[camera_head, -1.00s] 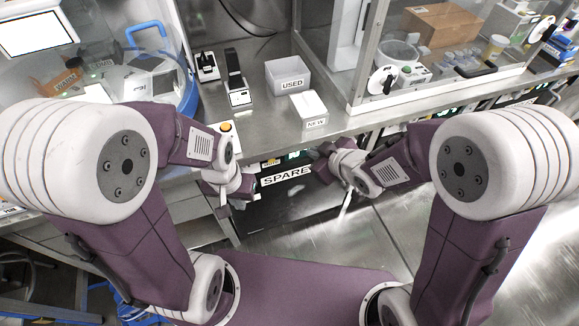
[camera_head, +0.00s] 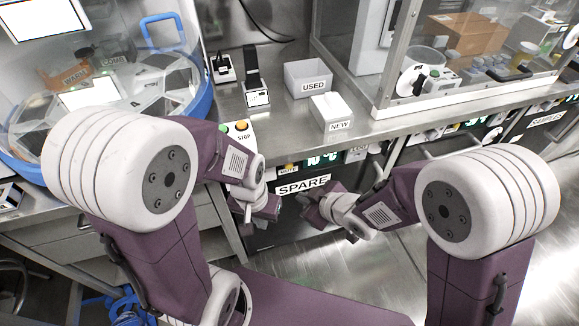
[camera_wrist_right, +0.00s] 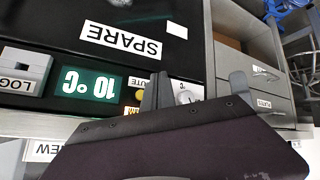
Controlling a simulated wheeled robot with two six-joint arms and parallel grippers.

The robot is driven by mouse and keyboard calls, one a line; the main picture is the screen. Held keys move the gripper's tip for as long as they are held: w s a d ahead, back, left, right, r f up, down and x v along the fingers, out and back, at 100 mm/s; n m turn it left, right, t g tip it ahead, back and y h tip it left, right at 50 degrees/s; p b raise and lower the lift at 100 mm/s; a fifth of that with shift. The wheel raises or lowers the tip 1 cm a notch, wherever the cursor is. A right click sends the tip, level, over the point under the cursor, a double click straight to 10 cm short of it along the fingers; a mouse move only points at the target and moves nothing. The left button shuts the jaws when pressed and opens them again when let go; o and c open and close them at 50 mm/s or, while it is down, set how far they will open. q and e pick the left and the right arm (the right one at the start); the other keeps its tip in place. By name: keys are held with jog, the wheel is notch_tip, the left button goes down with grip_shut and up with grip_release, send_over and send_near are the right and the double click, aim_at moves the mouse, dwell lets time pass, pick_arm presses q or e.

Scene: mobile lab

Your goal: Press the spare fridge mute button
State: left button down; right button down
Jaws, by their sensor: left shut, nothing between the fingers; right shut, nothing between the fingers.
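The spare fridge (camera_head: 290,228) has a white SPARE label (camera_head: 303,185) and a green 10 °C display (camera_head: 322,160) under the bench edge. Its small yellow mute button (camera_head: 290,168) is left of the display. In the right wrist view, which is upside down, the yellow mute button (camera_wrist_right: 140,95) sits beside the display (camera_wrist_right: 88,83), its label partly hidden by my dark right gripper (camera_wrist_right: 157,85). In the head view my right gripper (camera_head: 311,210) is shut and empty, below the SPARE label. My left gripper (camera_head: 262,208) is shut and empty, left of the label.
A box with green and orange buttons marked STOP (camera_head: 239,132) stands on the bench edge above my left gripper. The USED bin (camera_head: 308,80) and NEW box (camera_head: 331,112) stand behind. A LOG holder (camera_wrist_right: 24,70) is on the fridge's panel, beside the display.

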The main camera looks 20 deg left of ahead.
aim_at(289, 165)
jog(key=w+a+p, duration=0.2)
jog(key=w+a, duration=0.2)
jog(key=w, duration=0.2)
jog(key=shift+w+a+p, duration=0.2)
jog(key=shift+w+p, duration=0.05)
jog(key=shift+p, duration=0.1)
dwell(1.7)
jog(key=shift+w+a+p, duration=0.2)
jog(key=shift+w+p, duration=0.15)
